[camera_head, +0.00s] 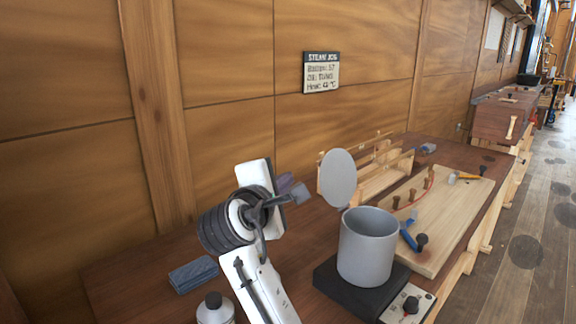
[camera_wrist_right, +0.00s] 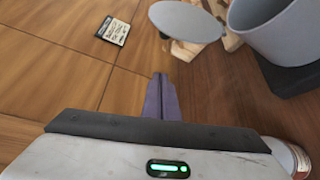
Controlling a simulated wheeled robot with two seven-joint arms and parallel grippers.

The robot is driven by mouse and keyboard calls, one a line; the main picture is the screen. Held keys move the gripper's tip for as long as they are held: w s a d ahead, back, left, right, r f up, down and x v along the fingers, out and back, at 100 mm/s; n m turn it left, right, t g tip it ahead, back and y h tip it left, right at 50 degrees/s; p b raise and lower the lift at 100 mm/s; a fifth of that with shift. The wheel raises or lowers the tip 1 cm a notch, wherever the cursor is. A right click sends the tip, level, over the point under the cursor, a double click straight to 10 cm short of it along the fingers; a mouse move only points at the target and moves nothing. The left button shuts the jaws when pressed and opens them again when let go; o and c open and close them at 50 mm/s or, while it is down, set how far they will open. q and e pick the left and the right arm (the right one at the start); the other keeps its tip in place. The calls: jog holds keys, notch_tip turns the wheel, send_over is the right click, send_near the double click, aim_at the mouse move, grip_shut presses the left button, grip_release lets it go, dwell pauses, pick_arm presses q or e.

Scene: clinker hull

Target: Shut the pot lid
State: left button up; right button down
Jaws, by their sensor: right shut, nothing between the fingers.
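A grey pot (camera_head: 367,248) stands upright on a black hot plate (camera_head: 338,290) on the workbench. Its round grey lid (camera_head: 338,178) stands open, raised nearly upright at the pot's back left rim. My right gripper (camera_head: 298,190) is left of the lid, shut and empty, apart from it. In the right wrist view, the shut fingers (camera_wrist_right: 161,98) point toward the wall side, with the lid (camera_wrist_right: 187,22) ahead and to the right. The pot (camera_wrist_right: 275,32) is at the upper right there. My left gripper is not in view.
A dark blue block (camera_head: 193,274) and a white bottle (camera_head: 215,309) are on the bench at left. A wooden board (camera_head: 440,215) with pegs and tools lies right of the pot, and a wooden frame (camera_head: 370,178) is behind. The wooden wall borders the bench.

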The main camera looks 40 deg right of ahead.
aim_at(332, 177)
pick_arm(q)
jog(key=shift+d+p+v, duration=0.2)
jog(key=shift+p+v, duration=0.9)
pick_arm(e)
jog(key=w+d, duration=0.1)
jog(key=d, duration=0.8)
jog(key=shift+w+f, duration=0.1)
